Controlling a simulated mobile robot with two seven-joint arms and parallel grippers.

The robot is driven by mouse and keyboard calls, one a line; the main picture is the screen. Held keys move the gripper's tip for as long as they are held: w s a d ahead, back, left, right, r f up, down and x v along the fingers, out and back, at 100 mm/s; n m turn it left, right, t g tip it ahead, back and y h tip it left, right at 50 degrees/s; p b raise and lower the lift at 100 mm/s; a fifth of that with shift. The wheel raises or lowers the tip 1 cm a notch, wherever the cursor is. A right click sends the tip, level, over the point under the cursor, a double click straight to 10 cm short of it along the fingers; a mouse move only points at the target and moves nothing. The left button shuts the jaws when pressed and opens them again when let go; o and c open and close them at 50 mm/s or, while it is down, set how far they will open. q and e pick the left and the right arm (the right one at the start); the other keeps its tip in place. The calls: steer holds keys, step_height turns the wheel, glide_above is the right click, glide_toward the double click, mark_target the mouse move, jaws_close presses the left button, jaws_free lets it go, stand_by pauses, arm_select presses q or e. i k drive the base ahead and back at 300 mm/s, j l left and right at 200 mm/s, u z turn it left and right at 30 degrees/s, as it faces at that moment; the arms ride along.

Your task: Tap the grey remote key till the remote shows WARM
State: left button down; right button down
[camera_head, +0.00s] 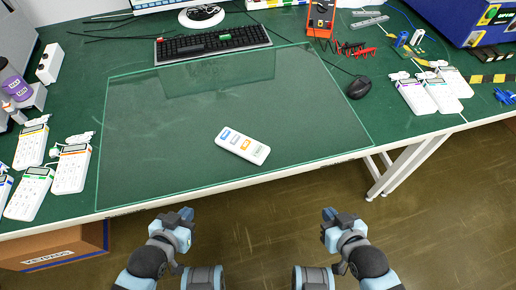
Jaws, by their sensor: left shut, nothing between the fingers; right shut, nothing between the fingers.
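A white remote (243,145) lies flat on the glass mat (150,125), tilted down to the right. It has several small keys or labels in blue, orange and purple, with a darker mark near its right end. I cannot read any text on it or tell which key is grey. My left gripper (187,213) is shut and empty, in front of the table's front edge, below and left of the remote. My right gripper (328,213) is shut and empty, also in front of the table edge, below and right of the remote. Neither touches the remote.
A black keyboard (212,43) lies behind the mat, and a black mouse (359,87) sits at its right edge. A red multimeter (320,18) stands at the back. The mat around the remote is clear.

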mark_target(234, 140)
steer(key=l, duration=0.55)
steer(key=k+l, duration=0.1)
steer(key=l, duration=0.4)
steer(key=k+l, duration=0.1)
steer(key=l, duration=0.45)
